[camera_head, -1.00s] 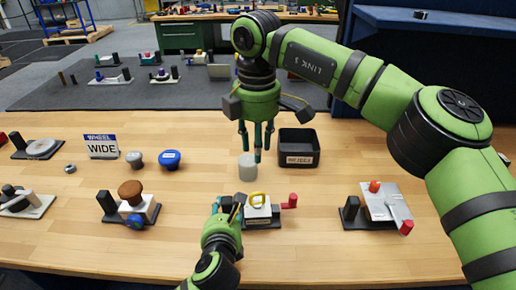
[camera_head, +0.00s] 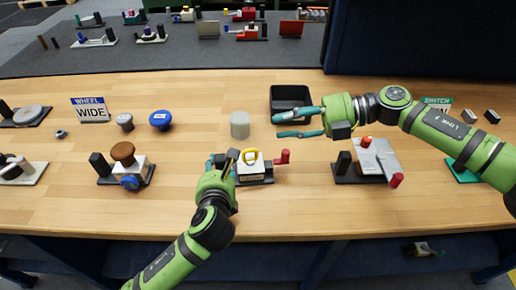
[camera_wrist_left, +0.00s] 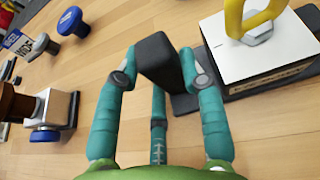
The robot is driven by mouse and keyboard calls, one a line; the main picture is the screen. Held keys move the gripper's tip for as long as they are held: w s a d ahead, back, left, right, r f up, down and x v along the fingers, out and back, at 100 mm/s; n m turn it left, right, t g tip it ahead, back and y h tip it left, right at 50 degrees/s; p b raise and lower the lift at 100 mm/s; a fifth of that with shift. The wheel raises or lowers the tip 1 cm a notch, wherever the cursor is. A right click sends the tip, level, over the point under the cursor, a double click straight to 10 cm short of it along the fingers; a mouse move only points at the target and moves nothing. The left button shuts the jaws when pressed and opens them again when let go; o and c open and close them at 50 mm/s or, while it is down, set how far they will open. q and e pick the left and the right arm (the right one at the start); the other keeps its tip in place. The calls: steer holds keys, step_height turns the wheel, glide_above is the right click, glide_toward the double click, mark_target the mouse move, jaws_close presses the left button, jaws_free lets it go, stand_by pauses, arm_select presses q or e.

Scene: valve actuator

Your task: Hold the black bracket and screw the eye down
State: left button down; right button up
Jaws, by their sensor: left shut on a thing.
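The black bracket (camera_wrist_left: 158,55) is an upright dark block at the left end of a unit with a white-topped block (camera_head: 248,169). My left gripper (camera_head: 222,163) is shut on it; in the left wrist view the teal fingers (camera_wrist_left: 160,75) lie on both sides of it. The yellow eye (camera_head: 250,156) stands on top of the white block, right of my left gripper; its lower part also shows in the left wrist view (camera_wrist_left: 250,20). My right gripper (camera_head: 277,126) is open and empty above the table, up and right of the eye, fingers pointing left.
A red handle (camera_head: 283,156) sticks out right of the block. A grey cylinder (camera_head: 240,125) and a black bin (camera_head: 291,100) stand behind. A unit with a metal plate (camera_head: 378,158) stands to the right, one with a brown knob (camera_head: 123,152) to the left. The front table strip is clear.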

steer(key=d, duration=0.1)
glide_toward(256, 151)
steer(key=a, duration=0.2)
steer(key=shift+t, duration=0.4)
steer(key=x, duration=0.7)
steer(key=shift+a+f, duration=0.25)
steer(key=shift+f, duration=0.05)
jaws_close()
steer(key=shift+s, duration=0.1)
